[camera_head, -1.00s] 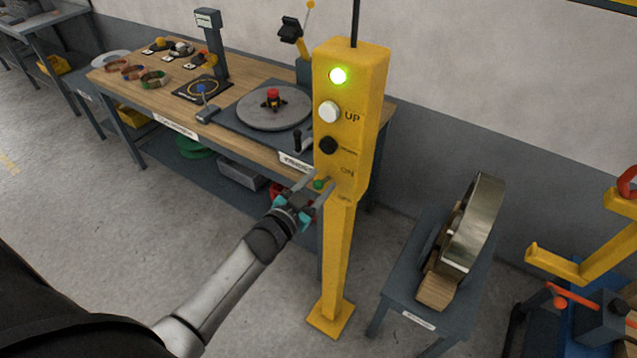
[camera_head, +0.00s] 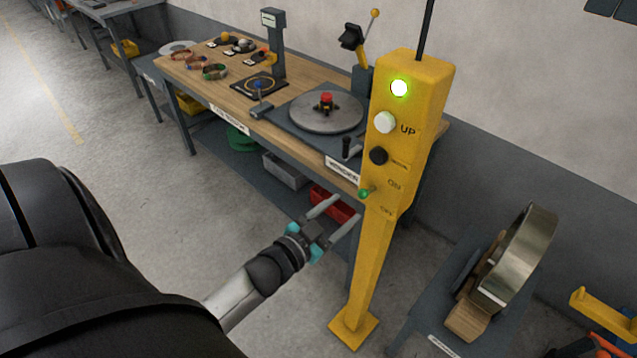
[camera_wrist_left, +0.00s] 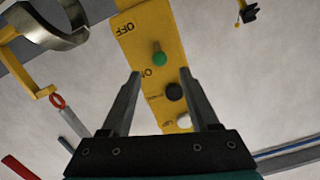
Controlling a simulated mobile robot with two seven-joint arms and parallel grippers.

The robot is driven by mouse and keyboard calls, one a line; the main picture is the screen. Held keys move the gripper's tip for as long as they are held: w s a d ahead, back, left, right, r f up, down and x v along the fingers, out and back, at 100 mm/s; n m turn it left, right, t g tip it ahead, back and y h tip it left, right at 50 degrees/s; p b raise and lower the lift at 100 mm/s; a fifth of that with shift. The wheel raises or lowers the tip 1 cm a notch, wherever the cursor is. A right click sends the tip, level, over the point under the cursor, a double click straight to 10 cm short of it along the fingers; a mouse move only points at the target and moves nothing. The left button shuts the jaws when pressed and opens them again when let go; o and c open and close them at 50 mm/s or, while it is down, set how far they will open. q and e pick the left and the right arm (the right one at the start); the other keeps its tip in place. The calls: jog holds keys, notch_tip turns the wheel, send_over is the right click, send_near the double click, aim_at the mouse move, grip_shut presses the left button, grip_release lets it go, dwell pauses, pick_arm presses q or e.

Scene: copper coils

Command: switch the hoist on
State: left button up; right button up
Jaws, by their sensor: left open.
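The yellow hoist control post (camera_head: 408,140) stands in front of the workbench. Its top lamp (camera_head: 399,88) glows green. Below are a white UP button (camera_head: 385,122), a black button (camera_head: 378,155) and a green-tipped switch lever (camera_head: 366,193) beside the ON and OFF labels. In the left wrist view, upside down, the green knob (camera_wrist_left: 159,58) sits nearer ON and its stem leans that way. My left gripper (camera_head: 348,209) is open and empty, below left of the lever and apart from it. Its fingers (camera_wrist_left: 161,73) frame the panel in the wrist view. My right gripper is not in view.
The workbench (camera_head: 240,103) behind the post carries a round turntable (camera_head: 325,112) and several coils. A low grey stand (camera_head: 450,275) with a big metal coil (camera_head: 523,255) is right of the post. Open floor (camera_head: 120,150) lies to the left.

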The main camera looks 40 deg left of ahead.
pick_arm(q)
jog(key=s, duration=0.6)
jog(key=shift+s+a+r, duration=0.2)
jog(key=shift+s+r, duration=0.15)
jog(key=shift+r, duration=0.1)
